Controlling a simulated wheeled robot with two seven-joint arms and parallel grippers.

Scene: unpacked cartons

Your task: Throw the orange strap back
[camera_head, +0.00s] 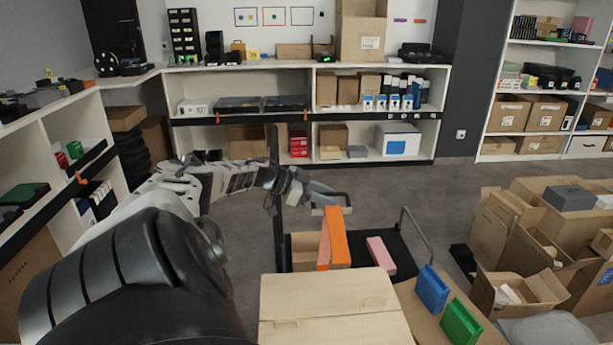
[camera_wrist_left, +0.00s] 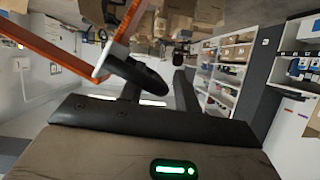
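The orange strap (camera_head: 339,238) stands as a bent, flat orange band at a small open carton (camera_head: 305,249) on the black cart, in the middle of the head view. In the left wrist view, long orange bands (camera_wrist_left: 45,47) run across the upper left. My left gripper (camera_head: 318,196) is just above the strap's top end in the head view. In the left wrist view its two dark fingers (camera_wrist_left: 162,85) stand apart, with no strap visible between them. I cannot tell whether a finger touches the strap. My right gripper is in neither view.
A closed carton (camera_head: 325,305) fills the near middle. A pink block (camera_head: 381,256) lies on the black cart (camera_head: 355,222), with blue (camera_head: 432,289) and green (camera_head: 461,323) boxes nearer. Open cartons (camera_head: 530,235) crowd the right. Grey floor (camera_head: 400,185) is free before the back shelves.

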